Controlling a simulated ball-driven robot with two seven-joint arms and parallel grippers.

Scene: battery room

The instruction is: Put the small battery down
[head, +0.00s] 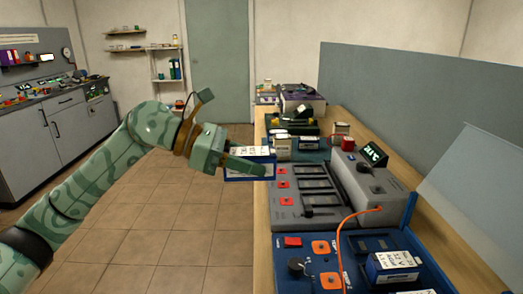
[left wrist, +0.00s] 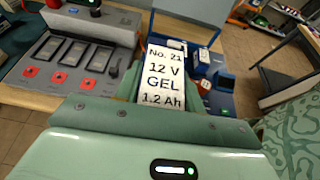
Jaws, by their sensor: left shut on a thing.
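My left gripper (head: 246,163) is shut on the small battery (head: 258,153), a blue block with a white label. It is held at the left, aisle-side edge of the bench, beside the grey charger. In the left wrist view the battery (left wrist: 163,82) stands out beyond the jaw pads, and its label reads No. 21, 12 V, GEL, 1.2 Ah. A finger hides part of it in the head view. Whether its underside touches anything cannot be told. My right gripper is not in view.
The grey charger (head: 294,205) has several slots and red squares. A blue panel (head: 268,252) in front carries a knob, orange pads and another labelled battery (head: 392,264). An orange cable (head: 342,240) arches over it. More batteries stand farther back. The floor left of the bench is clear.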

